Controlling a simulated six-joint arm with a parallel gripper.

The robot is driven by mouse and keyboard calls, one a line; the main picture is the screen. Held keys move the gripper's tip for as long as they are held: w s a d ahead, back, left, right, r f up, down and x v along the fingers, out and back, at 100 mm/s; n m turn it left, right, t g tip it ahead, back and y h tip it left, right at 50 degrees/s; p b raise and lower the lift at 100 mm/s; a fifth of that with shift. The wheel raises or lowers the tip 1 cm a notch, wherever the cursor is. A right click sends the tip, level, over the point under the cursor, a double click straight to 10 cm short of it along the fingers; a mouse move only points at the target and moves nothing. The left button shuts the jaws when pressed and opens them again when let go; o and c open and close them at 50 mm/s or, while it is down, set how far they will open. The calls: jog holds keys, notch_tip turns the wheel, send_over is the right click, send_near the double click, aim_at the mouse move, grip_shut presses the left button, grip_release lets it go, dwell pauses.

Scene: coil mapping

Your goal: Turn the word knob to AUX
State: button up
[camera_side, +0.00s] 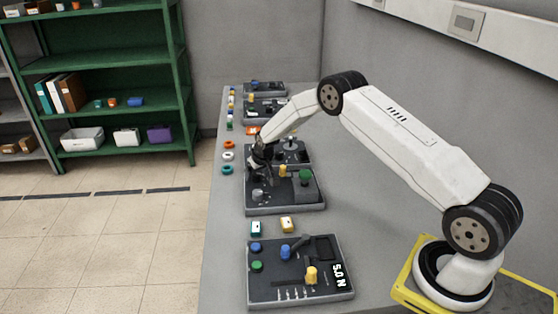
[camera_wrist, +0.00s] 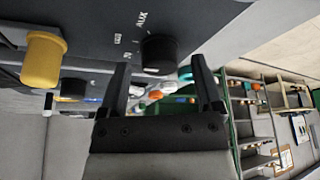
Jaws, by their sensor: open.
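In the wrist view the word knob (camera_wrist: 158,54) is a round black knob on a dark grey panel. The white word AUX (camera_wrist: 141,19) is printed beside it, with smaller white labels around it that are hard to read. The knob's pointer mark cannot be made out. My gripper (camera_wrist: 160,63) is open, and the knob appears between the two black fingertips; whether they touch it cannot be told. In the side view my gripper (camera_side: 258,153) is low over the middle panels, and the knob there cannot be picked out.
A yellow knob (camera_wrist: 43,58) stands left of the word knob in the wrist view. In the side view a panel with a green knob (camera_side: 305,175) lies beside my gripper. A nearer panel (camera_side: 300,290) has blue, green and yellow controls. Colored rings (camera_side: 228,157) lie at left.

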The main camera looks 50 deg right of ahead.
jog(key=shift+w+f, duration=0.15)
jog(key=shift+f, duration=0.2)
grip_shut()
jog(key=shift+m, duration=0.6)
jog(key=shift+m+g+h, duration=0.4)
jog(key=shift+m+h, duration=0.4)
jog(key=shift+m, duration=0.9)
jog(key=shift+w+m+g+h, duration=0.1)
jog(key=shift+m+g+h, duration=0.45)
jog(key=shift+m, duration=1.55)
